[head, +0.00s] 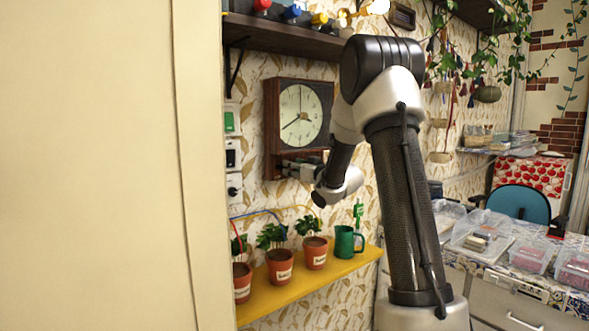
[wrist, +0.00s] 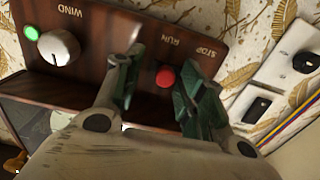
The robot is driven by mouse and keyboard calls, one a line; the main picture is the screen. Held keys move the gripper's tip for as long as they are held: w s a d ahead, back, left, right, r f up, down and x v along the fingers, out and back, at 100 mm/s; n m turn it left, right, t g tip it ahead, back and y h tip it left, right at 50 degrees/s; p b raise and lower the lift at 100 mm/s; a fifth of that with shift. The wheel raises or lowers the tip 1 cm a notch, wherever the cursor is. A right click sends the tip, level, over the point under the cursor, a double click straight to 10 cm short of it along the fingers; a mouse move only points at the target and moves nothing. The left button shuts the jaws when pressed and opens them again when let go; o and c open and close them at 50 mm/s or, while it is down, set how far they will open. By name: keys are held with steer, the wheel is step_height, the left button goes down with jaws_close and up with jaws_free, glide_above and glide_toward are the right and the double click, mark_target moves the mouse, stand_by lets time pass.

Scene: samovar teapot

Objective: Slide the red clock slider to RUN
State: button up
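The red clock slider (wrist: 165,77) is a round knob on the dark wooden clock panel (wrist: 100,30) in the wrist view. That view shows the panel upside down. The word RUN (wrist: 171,40) is just above the knob and STOP (wrist: 207,52) is to the right. The knob appears nearer RUN than STOP; its exact position is unclear. My gripper (wrist: 163,65) is open, one green-padded finger on each side of the knob. The right finger is very close to it; contact is unclear. The head view shows my gripper (head: 292,166) at the clock (head: 270,125), hiding the slider.
A silver knob (wrist: 60,46) beside WIND and a green light (wrist: 31,33) are left on the panel. White wall switches (wrist: 283,75) lie to the right. Below the clock, a yellow shelf (head: 320,277) holds potted plants (head: 280,263) and a green mug (head: 345,242).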

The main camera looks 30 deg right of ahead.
steer(key=s+d, duration=0.2)
steer(key=s, duration=0.9)
steer(key=shift+s+d, duration=0.15)
steer(key=shift+s, duration=0.2)
steer(key=s+d+f+m+g+h, duration=0.1)
steer(key=s+d+f+g+h, duration=0.15)
steer(key=f, duration=0.35)
steer(key=s+d+f+m+g+h, duration=0.1)
steer(key=d+f+g+h, duration=0.15)
steer(key=d+f, duration=0.2)
steer(key=s+f+m+g+h, duration=0.15)
steer(key=s+f+g, duration=0.3)
steer(key=s, duration=0.45)
steer(key=s+a+r+g+y, duration=0.1)
steer(key=s+a+g, duration=0.25)
steer(key=s, duration=0.45)
steer(key=s+a+r+g, duration=0.15)
steer(key=s+a, duration=0.25)
steer(key=s, duration=0.5)
steer(key=s+a+r+y, duration=0.1)
steer(key=s+a+r, duration=0.2)
steer(key=a, duration=0.1)
steer(key=s+a+r+n+t+y, duration=0.1)
steer(key=s+a+r, duration=0.2)
steer(key=a, duration=0.2)
steer(key=shift+a, duration=0.25)
